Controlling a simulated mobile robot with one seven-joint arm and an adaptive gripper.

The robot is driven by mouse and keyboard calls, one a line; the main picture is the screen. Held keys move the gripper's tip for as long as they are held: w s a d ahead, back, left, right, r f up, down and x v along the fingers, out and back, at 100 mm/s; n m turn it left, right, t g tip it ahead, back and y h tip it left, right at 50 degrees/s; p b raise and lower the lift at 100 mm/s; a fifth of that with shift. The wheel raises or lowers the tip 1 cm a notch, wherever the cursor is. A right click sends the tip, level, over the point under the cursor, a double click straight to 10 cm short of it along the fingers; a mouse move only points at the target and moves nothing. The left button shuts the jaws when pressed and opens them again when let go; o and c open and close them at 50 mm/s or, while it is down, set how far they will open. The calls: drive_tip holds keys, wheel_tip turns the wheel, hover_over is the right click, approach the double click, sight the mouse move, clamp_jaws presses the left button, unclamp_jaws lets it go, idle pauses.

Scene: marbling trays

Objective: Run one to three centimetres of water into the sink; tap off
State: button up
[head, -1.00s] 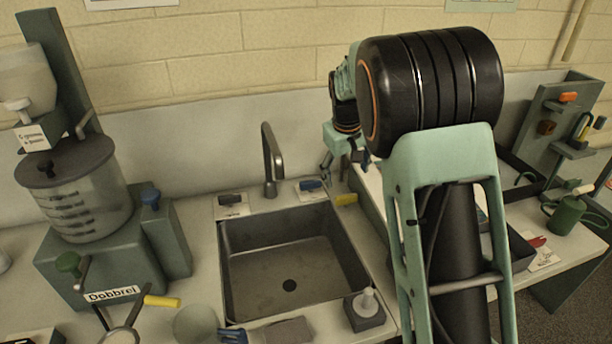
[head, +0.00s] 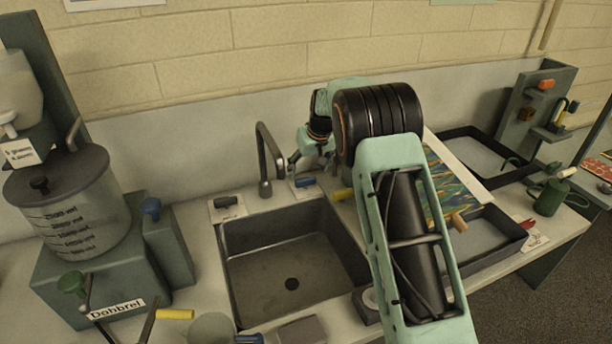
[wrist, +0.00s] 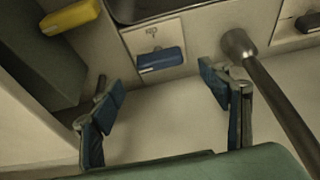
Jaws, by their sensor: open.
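The grey sink (head: 265,290) has a bare bottom with a dark drain hole (head: 291,284); I see no water in it. The dark curved tap (head: 264,160) stands behind it, and no stream shows. A blue lever (head: 305,182) sits on a white plate right of the tap's foot; a dark lever (head: 227,202) sits on a plate at the left. My gripper (head: 299,158) is near the blue lever. In the wrist view my gripper (wrist: 162,80) is open and empty, with the blue lever (wrist: 160,60) ahead between its fingers, apart from them. The tap (wrist: 262,78) stands beside one finger.
A yellow-handled item (head: 341,194) lies right of the blue lever. Dark trays (head: 520,240) and a marbled sheet (head: 443,185) are at the right. A measuring vessel (head: 70,215) on a grey stand is at the left. The wall is close behind the tap.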

sight(306, 178)
drive_tip(key=shift+p+x, duration=0.35)
drive_tip(key=shift+x, duration=2.35)
drive_tip(key=shift+w, duration=0.1)
drive_tip(key=c, duration=1.2)
